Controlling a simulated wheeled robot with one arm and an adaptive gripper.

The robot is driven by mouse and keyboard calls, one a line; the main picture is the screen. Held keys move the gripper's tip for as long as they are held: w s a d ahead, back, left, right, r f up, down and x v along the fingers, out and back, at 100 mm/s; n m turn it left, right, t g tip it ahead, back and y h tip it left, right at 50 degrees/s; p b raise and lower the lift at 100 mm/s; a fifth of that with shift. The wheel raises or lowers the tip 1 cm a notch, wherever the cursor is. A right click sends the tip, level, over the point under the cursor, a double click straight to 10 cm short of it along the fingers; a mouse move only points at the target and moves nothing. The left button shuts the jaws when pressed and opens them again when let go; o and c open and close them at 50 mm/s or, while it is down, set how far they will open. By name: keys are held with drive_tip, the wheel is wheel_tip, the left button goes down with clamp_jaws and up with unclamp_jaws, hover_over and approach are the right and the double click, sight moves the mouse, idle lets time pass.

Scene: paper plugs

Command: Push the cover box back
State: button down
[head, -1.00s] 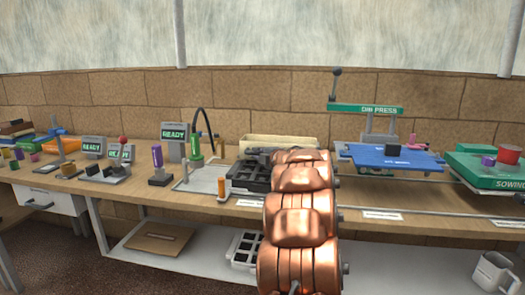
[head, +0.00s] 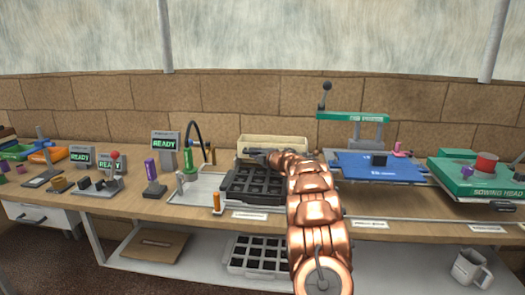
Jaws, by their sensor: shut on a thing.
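The cover box, a cream open-topped box (head: 290,142), stands at the back of the bench against the brick wall, behind the black cell tray (head: 232,190). My copper arm reaches over the bench from the front. My gripper (head: 251,154) is dark and small at the front side of the cover box, above the back edge of the black tray. It appears shut on the box's front wall. My arm and gripper hide part of the box's front and the right side of the tray; the exact finger contact is too small to see.
Left of the tray are a metal plate with a green-handled tool (head: 188,160), an orange-topped post (head: 217,203) and a READY display (head: 165,143). Right stand the blue-bedded press (head: 400,170) and the green sowing head (head: 450,182). A grey tray (head: 245,255) lies on the lower shelf.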

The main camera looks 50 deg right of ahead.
drive_tip(key=shift+w+d, duration=0.15)
drive_tip(key=shift+d, duration=0.05)
drive_tip(key=shift+r, duration=0.1)
drive_tip(key=c, duration=1.1)
unclamp_jaws()
drive_tip(key=shift+w+d, duration=0.1)
drive_tip(key=shift+c, duration=0.2)
drive_tip(key=shift+v, duration=6)
